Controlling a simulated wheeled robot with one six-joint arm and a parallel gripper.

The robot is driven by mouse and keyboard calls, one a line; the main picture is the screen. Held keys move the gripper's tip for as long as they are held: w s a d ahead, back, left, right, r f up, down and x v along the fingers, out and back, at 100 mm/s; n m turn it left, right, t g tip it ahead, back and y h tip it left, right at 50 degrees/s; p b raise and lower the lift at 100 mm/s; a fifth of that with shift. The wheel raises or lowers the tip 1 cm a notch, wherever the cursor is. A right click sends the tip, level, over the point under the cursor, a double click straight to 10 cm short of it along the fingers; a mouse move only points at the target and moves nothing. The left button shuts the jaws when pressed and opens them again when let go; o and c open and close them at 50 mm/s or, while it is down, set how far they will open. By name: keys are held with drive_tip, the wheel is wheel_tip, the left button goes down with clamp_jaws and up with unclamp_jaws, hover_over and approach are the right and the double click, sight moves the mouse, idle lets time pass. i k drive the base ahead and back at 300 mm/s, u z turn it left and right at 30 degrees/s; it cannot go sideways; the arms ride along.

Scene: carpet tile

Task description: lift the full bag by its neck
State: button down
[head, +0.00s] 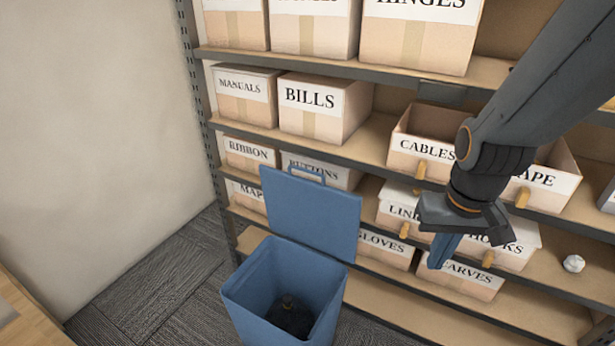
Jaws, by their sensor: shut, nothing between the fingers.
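A dark bag (291,320) sits low inside an open blue bin in the head view. Its gathered neck (288,301) points up near the middle of the bin. The blue bin (247,300) stands on the floor with its lid (312,212) raised at the back. My gripper (437,262) is shut and empty. It is to the right of the bin, higher than the rim and in front of the shelves. It is apart from the bag. The lower part of the bag is hidden by the bin's walls.
Shelving with labelled boxes fills the back, including a Bills box (318,108) and an open Cables box (420,145). A crumpled whitish ball (573,263) lies on a right shelf. Carpet floor (165,290) is clear left of the bin. A wooden edge (25,315) is at lower left.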

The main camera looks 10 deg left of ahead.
sight(290, 313)
drive_tip(key=u, duration=3.15)
drive_tip(key=i, duration=1.3)
drive_tip(key=z, duration=2.25)
